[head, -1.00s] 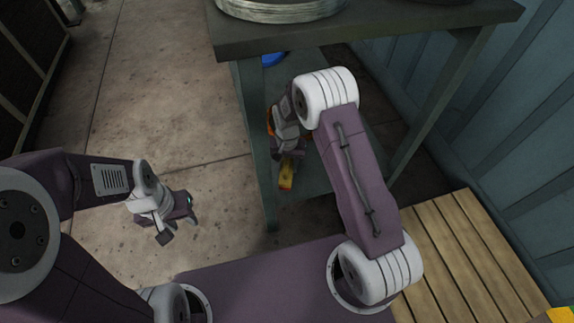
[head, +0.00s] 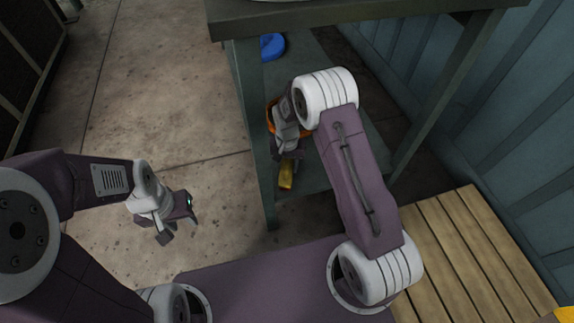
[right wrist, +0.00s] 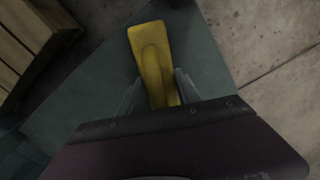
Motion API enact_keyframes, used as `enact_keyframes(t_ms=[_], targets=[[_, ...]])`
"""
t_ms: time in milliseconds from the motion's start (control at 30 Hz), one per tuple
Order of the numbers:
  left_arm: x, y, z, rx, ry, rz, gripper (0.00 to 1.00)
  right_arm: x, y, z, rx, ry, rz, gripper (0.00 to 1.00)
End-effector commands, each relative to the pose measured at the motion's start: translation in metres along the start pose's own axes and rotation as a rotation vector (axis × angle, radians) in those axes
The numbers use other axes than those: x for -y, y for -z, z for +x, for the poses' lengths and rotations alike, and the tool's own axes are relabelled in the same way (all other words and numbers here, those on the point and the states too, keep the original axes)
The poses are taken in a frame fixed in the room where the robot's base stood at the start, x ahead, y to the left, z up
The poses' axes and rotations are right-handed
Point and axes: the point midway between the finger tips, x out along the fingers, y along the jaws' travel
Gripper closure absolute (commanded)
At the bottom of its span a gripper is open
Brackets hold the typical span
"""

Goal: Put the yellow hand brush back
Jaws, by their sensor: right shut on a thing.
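The yellow hand brush (head: 286,174) is at my right gripper (head: 289,158), over the lower shelf of the dark green table. In the right wrist view the yellow brush (right wrist: 152,58) lies between the two fingers of my right gripper (right wrist: 158,88), which is shut on it. Its far end sticks out past the fingertips. I cannot tell if the brush touches the shelf. My left gripper (head: 178,230) is open and empty over the concrete floor at the left.
The lower shelf (head: 308,180) also carries a blue object (head: 272,46) farther back and an orange thing (head: 271,118) partly hidden behind my right wrist. A table leg (head: 259,150) stands just left of the right gripper. A slatted wooden pallet (head: 470,245) lies at right by the wall.

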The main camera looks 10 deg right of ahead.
Motion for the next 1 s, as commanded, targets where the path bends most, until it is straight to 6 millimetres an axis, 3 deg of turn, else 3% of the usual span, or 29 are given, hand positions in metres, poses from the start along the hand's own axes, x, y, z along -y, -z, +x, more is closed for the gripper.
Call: enact_keyframes(t_ms=[233,267,333,733,867,1000], targets=[[0.0,0.0,0.002,0.0,0.0,0.0,0.64,0.0,0.0,0.005,-0.001,0.0,0.0,1.0],[0.0,0.0,0.002,0.0,0.0,0.0,0.64,0.0,0.0,0.005,-0.001,0.001,0.0,0.55],[0.0,0.0,0.002,0.0,0.0,0.0,0.64,0.0,0.0,0.005,-0.001,0.001,0.0,0.35],[0.0,0.0,-0.003,0.0,0.0,0.0,0.64,0.0,0.0,-0.001,0.0,0.0,0.0,0.35],[0.0,0.002,-0.019,0.0,0.0,0.0,0.64,0.0,0.0,-0.021,0.0,0.0,0.0,0.35],[-0.001,0.005,-0.044,0.0,0.0,0.0,0.64,0.0,0.001,-0.054,-0.002,0.001,0.0,0.35]])
